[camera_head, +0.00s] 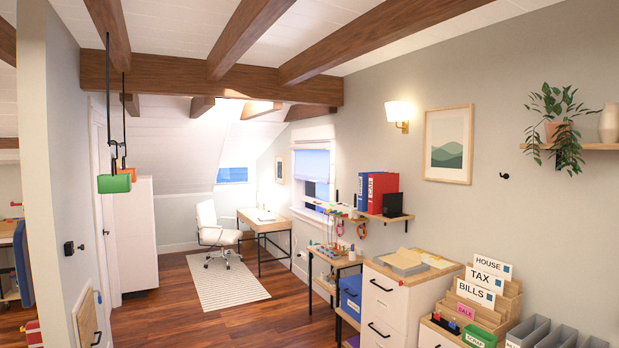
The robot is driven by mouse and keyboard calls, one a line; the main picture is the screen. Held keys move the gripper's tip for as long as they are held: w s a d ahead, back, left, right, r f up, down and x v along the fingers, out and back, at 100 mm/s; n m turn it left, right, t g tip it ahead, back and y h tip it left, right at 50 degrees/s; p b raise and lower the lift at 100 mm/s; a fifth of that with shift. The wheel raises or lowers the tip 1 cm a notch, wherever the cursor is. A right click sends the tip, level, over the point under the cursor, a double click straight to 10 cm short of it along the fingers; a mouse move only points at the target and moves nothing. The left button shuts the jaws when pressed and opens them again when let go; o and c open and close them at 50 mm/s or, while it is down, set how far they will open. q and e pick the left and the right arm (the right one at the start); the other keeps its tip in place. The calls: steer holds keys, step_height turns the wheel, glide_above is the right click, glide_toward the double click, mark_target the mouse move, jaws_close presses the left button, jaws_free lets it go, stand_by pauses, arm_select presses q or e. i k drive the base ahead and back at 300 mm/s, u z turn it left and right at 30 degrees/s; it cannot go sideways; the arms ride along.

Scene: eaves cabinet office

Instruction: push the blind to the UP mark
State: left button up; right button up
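A window with a pale blind (311,166) is on the right-hand wall toward the far end of the room. The blind covers the upper part of the window, and darker glass shows below its lower edge. A skylight (232,175) in the sloped far wall shows a blue patch below a bright area; I cannot tell whether that is glass or a blind. No UP mark can be read at this distance. Neither of my grippers is in view.
A desk (264,226) and white chair (217,236) stand at the far end, near a striped rug (228,285). Cabinets (400,300) line the right wall. A green block (114,184) hangs at left. The wooden floor in the middle is clear.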

mark_target(319, 172)
steer(key=u, duration=0.3)
steer(key=i, duration=1.95)
steer(key=u, duration=0.35)
steer(key=i, duration=4.1)
steer(key=z, duration=0.3)
